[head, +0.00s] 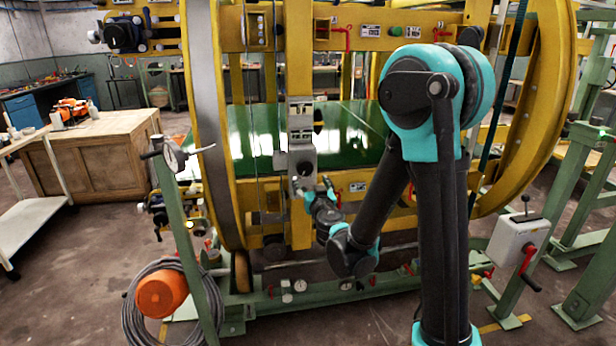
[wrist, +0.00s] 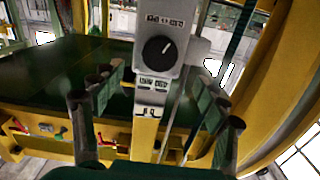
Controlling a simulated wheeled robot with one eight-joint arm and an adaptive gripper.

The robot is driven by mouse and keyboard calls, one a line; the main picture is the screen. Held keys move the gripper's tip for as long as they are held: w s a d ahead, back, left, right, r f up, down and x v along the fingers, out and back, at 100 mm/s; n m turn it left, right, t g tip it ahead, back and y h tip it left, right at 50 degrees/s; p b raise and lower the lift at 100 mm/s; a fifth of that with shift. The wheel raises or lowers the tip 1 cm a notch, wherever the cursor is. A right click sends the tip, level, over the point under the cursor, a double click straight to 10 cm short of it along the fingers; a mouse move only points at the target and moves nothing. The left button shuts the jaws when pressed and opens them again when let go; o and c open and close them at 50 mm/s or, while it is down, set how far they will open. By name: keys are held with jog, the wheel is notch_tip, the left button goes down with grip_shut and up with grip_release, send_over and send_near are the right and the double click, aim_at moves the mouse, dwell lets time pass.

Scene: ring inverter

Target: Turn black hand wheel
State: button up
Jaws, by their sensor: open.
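A round black hand wheel (wrist: 159,49) with a white mark pointing to the upper right sits on a grey metal plate (wrist: 185,53) in the wrist view. Small labels are above and below it. My gripper (wrist: 158,78) is open and empty, with its fingers spread left and right of the plate. The wheel appears above and between the fingertips, apart from them. In the head view, my gripper (head: 313,189) is at the lower part of the grey panel (head: 300,140) on the yellow frame.
The yellow ring frame (head: 226,215) surrounds a green platform (head: 350,133). A grey box with a red crank (head: 517,243) is at right. Open floor lies at left.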

jog(key=shift+v, duration=0.8)
jog(key=n, duration=3.6)
send_near(305, 170)
jog(key=x, duration=1)
jog(key=shift+w, duration=0.35)
